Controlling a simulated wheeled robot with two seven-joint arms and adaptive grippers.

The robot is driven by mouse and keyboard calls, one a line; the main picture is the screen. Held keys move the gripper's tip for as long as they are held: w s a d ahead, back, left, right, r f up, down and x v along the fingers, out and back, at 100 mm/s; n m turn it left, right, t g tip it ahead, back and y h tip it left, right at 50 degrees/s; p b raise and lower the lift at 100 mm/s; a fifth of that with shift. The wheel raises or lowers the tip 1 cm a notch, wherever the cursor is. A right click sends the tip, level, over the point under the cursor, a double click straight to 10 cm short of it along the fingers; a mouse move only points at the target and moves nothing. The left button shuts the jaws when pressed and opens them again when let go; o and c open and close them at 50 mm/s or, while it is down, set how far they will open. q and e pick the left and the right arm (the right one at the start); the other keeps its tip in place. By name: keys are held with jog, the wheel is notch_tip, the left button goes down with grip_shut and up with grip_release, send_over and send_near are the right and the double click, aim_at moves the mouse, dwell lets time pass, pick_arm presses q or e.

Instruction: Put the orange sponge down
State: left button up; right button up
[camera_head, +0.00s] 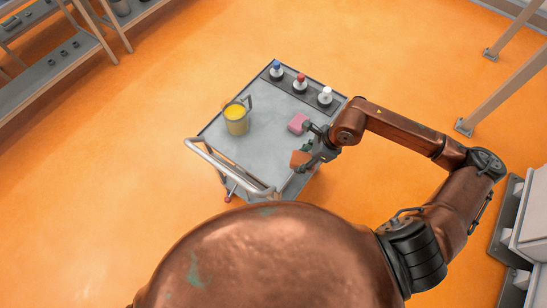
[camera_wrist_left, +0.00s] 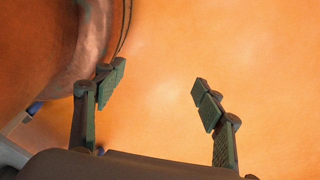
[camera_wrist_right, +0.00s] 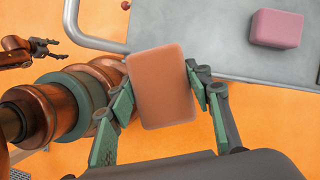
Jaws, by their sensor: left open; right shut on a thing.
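The orange sponge (camera_head: 300,159) is in my right gripper (camera_head: 308,156), at the near right edge of the grey cart (camera_head: 210,133). In the right wrist view the sponge (camera_wrist_right: 162,88) sits between the two fingers of my right gripper (camera_wrist_right: 165,95), which is shut on it. There, floor shows around the sponge's lower part and the cart edge lies just beyond it. My left gripper (camera_wrist_left: 155,95) is open and empty in the left wrist view, over orange floor and beside my body. It is not in the head view.
A pink sponge (camera_head: 298,123) lies on the cart top and also shows in the right wrist view (camera_wrist_right: 277,28). A yellow-filled pitcher (camera_head: 237,118) stands at left. Bottles with blue, red (camera_head: 300,81) and white tops stand along the back. The cart's middle is clear. A handle rail (camera_head: 228,171) edges the near side.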

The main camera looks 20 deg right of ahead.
jog(key=w+a+f, duration=0.3)
jog(key=w+a, duration=0.2)
jog(key=w, duration=0.1)
jog(key=p, duration=0.1)
send_over(270, 159)
jog(key=s+d, duration=0.1)
jog(key=d, duration=0.1)
jog(key=f, duration=0.5)
jog(key=shift+s+a+f, duration=0.15)
jog(key=shift+a+f, duration=0.05)
jog(key=shift+a, duration=0.05)
jog(key=shift+w+a+f, duration=0.2)
jog(key=shift+w+f, duration=0.05)
jog(key=shift+f, duration=0.15)
notch_tip(270, 159, down, 3)
pick_arm(q)
jog(key=shift+s+d+r, duration=0.1)
jog(key=shift+s+r, duration=0.35)
jog(key=shift+r, duration=0.25)
pick_arm(e)
jog(key=shift+w+f, duration=0.1)
jog(key=shift+f, duration=0.05)
pick_arm(q)
jog(key=shift+f, duration=0.1)
pick_arm(e)
jog(key=shift+f, duration=0.1)
jog(key=o, duration=1)
